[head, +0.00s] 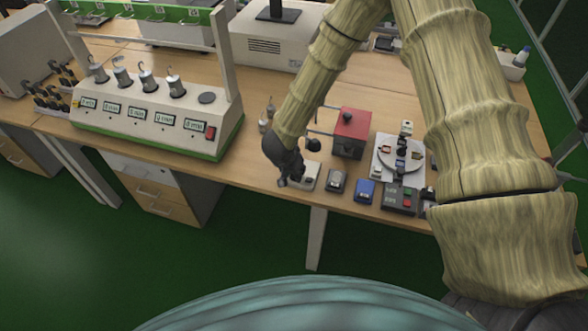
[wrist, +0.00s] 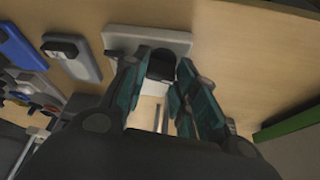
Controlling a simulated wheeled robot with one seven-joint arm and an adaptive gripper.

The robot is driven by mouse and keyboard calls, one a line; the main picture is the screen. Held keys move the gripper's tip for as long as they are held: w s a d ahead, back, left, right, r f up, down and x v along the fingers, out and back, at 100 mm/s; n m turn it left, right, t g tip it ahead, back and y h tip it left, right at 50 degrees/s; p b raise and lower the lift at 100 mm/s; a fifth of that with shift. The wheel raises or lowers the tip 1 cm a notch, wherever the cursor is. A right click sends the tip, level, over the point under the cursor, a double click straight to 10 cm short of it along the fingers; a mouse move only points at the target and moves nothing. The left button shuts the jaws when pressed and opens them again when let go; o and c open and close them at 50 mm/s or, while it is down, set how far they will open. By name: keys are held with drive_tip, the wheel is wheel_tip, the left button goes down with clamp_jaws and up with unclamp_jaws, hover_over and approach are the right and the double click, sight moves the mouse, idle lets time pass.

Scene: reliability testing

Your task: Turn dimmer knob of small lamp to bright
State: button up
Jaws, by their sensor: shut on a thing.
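My gripper (head: 289,182) is at the front edge of the wooden bench, over a small pale base (head: 310,177). In the wrist view the same pale, rounded plate lies below the fingers, and a dark knob (wrist: 162,64) stands on it. My gripper (wrist: 161,72) has a finger on each side of the knob and is shut on it. In the head view the gripper hides the knob. Which way the knob is turned cannot be told. No lit lamp can be made out.
A grey device (head: 337,181) and a blue one (head: 365,191) lie just right of the base. A red box (head: 351,131) stands behind, and a white round-topped device (head: 402,158) farther right. A large white multi-station tester (head: 150,121) fills the left.

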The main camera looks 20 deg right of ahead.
drive_tip(key=shift+c, duration=0.2)
idle(0.3)
drive_tip(key=o, duration=1)
drive_tip(key=shift+o, duration=0.2)
